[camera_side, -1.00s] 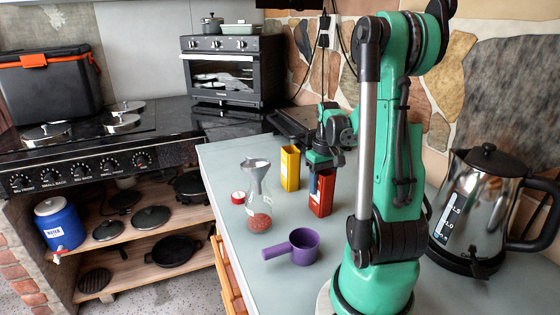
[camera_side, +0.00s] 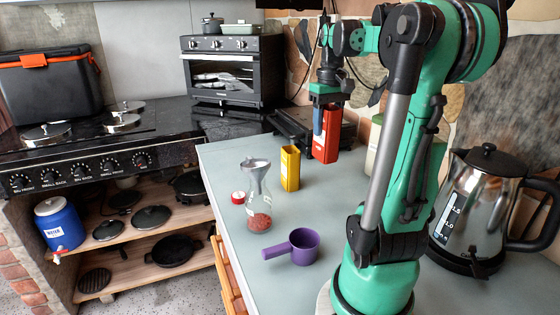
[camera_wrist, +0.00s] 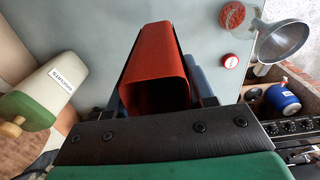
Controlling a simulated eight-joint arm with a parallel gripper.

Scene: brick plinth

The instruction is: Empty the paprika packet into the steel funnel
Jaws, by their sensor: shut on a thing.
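The red packet (camera_side: 328,137), which I take as the paprika packet, is upright and held up above the grey worktop. My gripper (camera_side: 319,122) is shut on it, with blue finger pads at its sides. In the wrist view the packet (camera_wrist: 155,55) shows its dark open mouth; the contents cannot be made out. The steel funnel (camera_side: 256,164) sits in the neck of a glass flask (camera_side: 259,203) with red powder at its bottom, lower left of my gripper and apart from it. The funnel (camera_wrist: 284,42) is at upper right in the wrist view.
A yellow packet (camera_side: 290,168) stands between the flask and my gripper. A red-lidded jar or cap (camera_side: 238,197) is beside the flask, and a purple scoop (camera_side: 292,247) lies in front. The kettle (camera_side: 480,205) stands at right. A white-green container (camera_wrist: 45,90) is at left in the wrist view.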

